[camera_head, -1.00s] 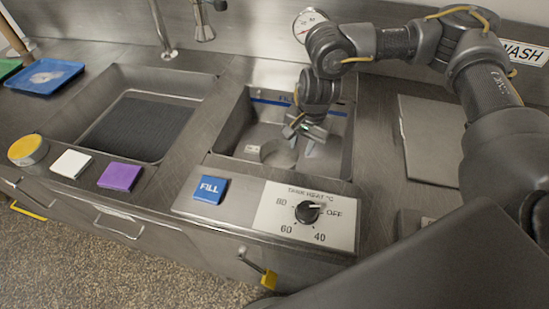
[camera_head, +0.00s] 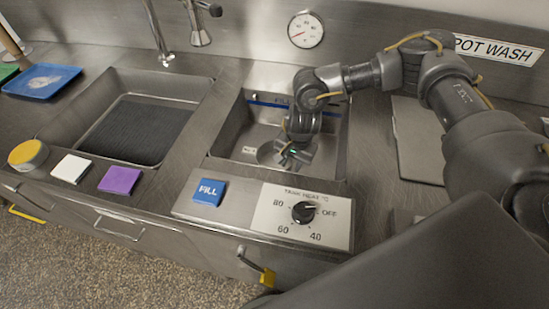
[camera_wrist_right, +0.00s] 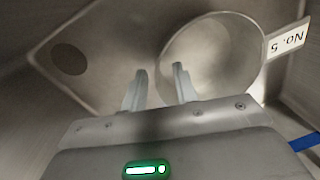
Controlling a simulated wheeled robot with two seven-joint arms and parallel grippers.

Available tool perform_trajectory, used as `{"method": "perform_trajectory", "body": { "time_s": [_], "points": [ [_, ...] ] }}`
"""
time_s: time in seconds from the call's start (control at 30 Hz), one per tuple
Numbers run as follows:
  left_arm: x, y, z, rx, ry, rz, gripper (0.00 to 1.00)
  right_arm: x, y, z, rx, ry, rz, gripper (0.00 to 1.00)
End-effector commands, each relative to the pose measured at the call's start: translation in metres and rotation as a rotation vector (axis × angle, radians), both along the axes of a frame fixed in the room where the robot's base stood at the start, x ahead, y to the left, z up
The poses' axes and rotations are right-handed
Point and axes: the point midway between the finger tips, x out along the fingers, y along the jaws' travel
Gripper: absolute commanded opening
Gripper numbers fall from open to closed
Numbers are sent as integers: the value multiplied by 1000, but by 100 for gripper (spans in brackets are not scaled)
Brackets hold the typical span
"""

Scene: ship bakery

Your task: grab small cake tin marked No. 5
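The small cake tin (camera_wrist_right: 215,55) is a round metal tin with a white tag (camera_wrist_right: 287,40) reading "No. 5", upside down in the right wrist view. In the head view the tin (camera_head: 268,153) sits low in the right-hand sink tank, partly hidden by my right gripper (camera_head: 289,160). In the right wrist view my right gripper (camera_wrist_right: 160,72) is open, its two fingers apart. The tin's near-left wall appears between the fingertips, one finger over the inside and one outside; contact cannot be told. My left gripper is not in view.
The tank (camera_head: 228,140) has steel walls close around my gripper. In front are a blue FILL button (camera_head: 209,192) and a heat dial (camera_head: 304,212). Another sink (camera_head: 137,128) lies left. A tap (camera_head: 158,35) and gauge (camera_head: 306,30) are at the back.

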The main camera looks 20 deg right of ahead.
Motion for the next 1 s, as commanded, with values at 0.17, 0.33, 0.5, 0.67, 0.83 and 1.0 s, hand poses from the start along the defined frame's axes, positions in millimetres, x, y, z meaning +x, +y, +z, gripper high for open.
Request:
{"method": "perform_trajectory", "body": {
  "time_s": [0.17,0.33,0.5,0.67,0.83,1.0],
  "points": [
    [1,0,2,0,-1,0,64,1,1,-13,-1,-1,-1,29],
    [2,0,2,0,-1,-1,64,1,1,-14,-1,-1,1,29],
    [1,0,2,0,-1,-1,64,1,1,-14,-1,-1,0,12],
    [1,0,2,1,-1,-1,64,1,1,-14,0,0,0,0],
    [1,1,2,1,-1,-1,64,1,1,-14,0,0,0,0],
    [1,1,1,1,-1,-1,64,1,1,-12,0,0,1,0]
  ]
}}
